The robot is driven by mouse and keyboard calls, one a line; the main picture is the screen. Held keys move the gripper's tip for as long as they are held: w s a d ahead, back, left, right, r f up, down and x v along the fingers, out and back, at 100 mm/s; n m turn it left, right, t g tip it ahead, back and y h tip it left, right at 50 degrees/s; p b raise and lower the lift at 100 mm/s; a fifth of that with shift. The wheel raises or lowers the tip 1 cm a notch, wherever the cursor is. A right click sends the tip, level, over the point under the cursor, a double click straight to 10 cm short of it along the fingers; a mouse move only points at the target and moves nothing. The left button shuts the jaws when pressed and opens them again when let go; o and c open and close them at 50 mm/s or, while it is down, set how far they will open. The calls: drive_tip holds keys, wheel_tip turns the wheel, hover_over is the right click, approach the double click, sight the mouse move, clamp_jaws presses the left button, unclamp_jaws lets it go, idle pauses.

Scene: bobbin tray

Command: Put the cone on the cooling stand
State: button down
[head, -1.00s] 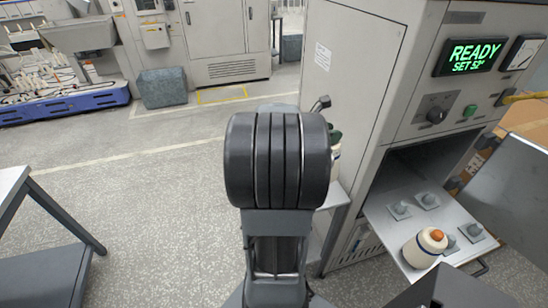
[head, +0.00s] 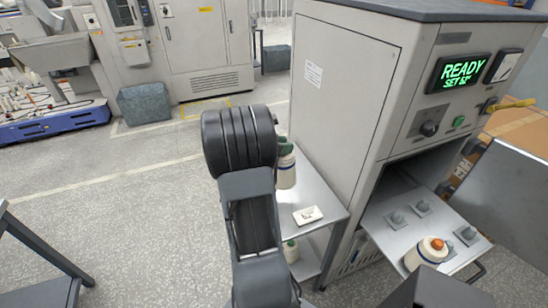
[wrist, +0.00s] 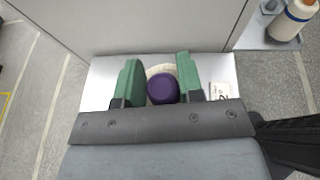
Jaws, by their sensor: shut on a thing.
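A cream cone with a dark band (head: 287,176) is upright in my gripper (head: 285,147), whose green pads hide its upper part. In the wrist view the cone's purple top (wrist: 162,89) shows between the two green fingers of my gripper (wrist: 158,78), shut on it. The cone is at the left part of the two-level metal stand (head: 325,202) that stands beside the cabinet. I cannot tell whether its base touches the stand's top. The stand's top (wrist: 100,72) also shows below the fingers in the wrist view.
A white number card (head: 308,215) lies on the stand. Another cone (head: 291,251) is on its lower shelf. The tall cabinet (head: 345,90) rises close behind the stand.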

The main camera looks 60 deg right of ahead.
drive_tip(key=w+f, duration=0.2)
drive_tip(key=w+f+p, duration=0.1)
drive_tip(key=w+f, duration=0.1)
drive_tip(key=f, duration=0.1)
drive_tip(key=shift+w+d+f, duration=0.15)
drive_tip(key=shift+d+f, duration=0.05)
drive_tip(key=shift+f, duration=0.05)
drive_tip(key=shift+f+p, duration=0.65)
drive_tip(key=shift+f, duration=1.05)
drive_tip(key=c, duration=0.8)
unclamp_jaws()
drive_tip(key=shift+o, duration=0.2)
